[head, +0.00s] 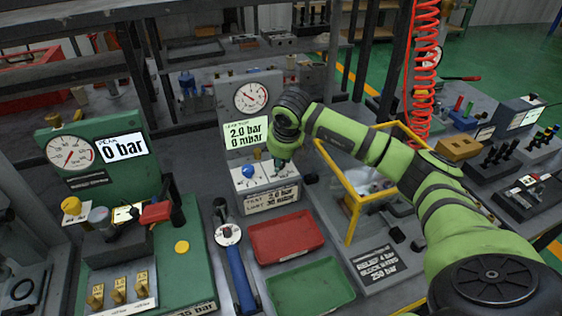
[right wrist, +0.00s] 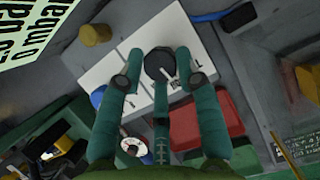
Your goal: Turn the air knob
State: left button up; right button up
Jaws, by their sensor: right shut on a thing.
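The leak test station has a gauge (head: 251,97), a display (head: 246,132) reading 2.0 bar and 0 mbar, and a white control panel (head: 262,186) at its foot. A black round knob (right wrist: 158,62) with a white pointer line sits on the panel in the right wrist view. My right gripper (right wrist: 162,76) is shut on this knob, one finger on each side. In the head view my right gripper (head: 279,168) hides the knob. A blue knob (head: 249,172) is beside it on the panel. I cannot read which knob is labelled air. My left gripper is out of view.
A red tray (head: 252,252) and a green tray (head: 275,300) lie in front of the panel. A blue-handled tool (head: 238,275) lies left of them. A yellow frame (head: 352,222) stands to the right, under my right arm. A green gauge station (head: 85,205) stands left.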

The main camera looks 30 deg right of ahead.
jog(key=shift+w+d+r+m+h, duration=0.1)
jog(key=shift+w+r+m+h, duration=0.2)
jog(key=shift+m, duration=0.4)
jog(key=shift+r+b, duration=0.1)
jog(key=shift+b, duration=0.2)
jog(key=o, duration=1.1)
jog(key=shift+f, duration=0.2)
jog(key=shift+s, duration=0.1)
